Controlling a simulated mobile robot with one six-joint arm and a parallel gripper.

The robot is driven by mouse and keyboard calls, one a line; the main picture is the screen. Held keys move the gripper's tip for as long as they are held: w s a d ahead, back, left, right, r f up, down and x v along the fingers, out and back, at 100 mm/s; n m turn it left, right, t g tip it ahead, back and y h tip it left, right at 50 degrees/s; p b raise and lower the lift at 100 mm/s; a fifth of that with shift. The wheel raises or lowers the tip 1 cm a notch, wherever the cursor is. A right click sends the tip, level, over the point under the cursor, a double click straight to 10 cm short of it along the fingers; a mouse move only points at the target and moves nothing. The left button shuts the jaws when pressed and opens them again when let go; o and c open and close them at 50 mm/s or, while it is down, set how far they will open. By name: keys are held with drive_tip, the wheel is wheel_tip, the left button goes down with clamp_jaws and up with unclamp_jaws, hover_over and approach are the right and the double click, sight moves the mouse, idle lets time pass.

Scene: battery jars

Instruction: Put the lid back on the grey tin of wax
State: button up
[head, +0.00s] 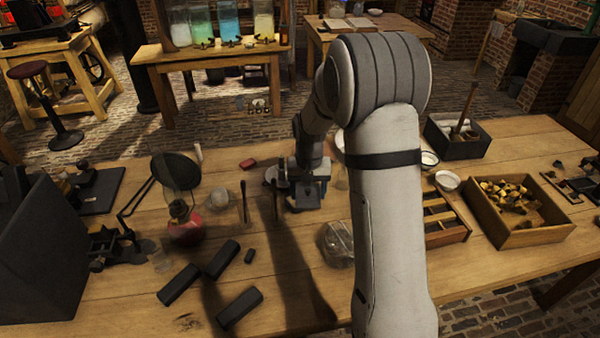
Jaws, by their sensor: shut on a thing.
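My gripper (298,184) is low over the middle of the wooden table, pointing down. It is shut on a small grey thing that looks like the lid, mostly hidden by the jaws. A dark grey round thing (307,199), which looks like the tin, shows right under the jaws. I cannot tell whether lid and tin touch. The wax inside cannot be seen. A flat grey round shape (272,176) shows just left of the jaws.
A glass jar (336,243) lies right of my gripper's shadow. Several black bars (222,260) lie at front left. A red-based lamp (184,222) and upright thin brush (243,201) stand left. A wooden box (520,236) of pieces sits right.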

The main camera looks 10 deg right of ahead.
drive_tip(key=w+f+m+p, duration=0.4)
drive_tip(key=w+m+p, duration=0.2)
drive_tip(key=w+m, duration=0.55)
drive_tip(key=shift+a+f+b, duration=0.2)
drive_tip(key=shift+f+b, duration=0.5)
drive_tip(key=shift+f, duration=1.05)
drive_tip(key=shift+a+f+b, duration=0.2)
drive_tip(key=shift+f+b, duration=0.5)
drive_tip(key=shift+f, duration=1)
drive_tip(key=shift+b, duration=0.6)
drive_tip(key=shift+a+f+b, duration=0.1)
drive_tip(key=shift+f+b, duration=0.1)
drive_tip(key=shift+b, duration=0.4)
drive_tip(key=o, duration=1.3)
drive_tip(key=shift+r, duration=0.15)
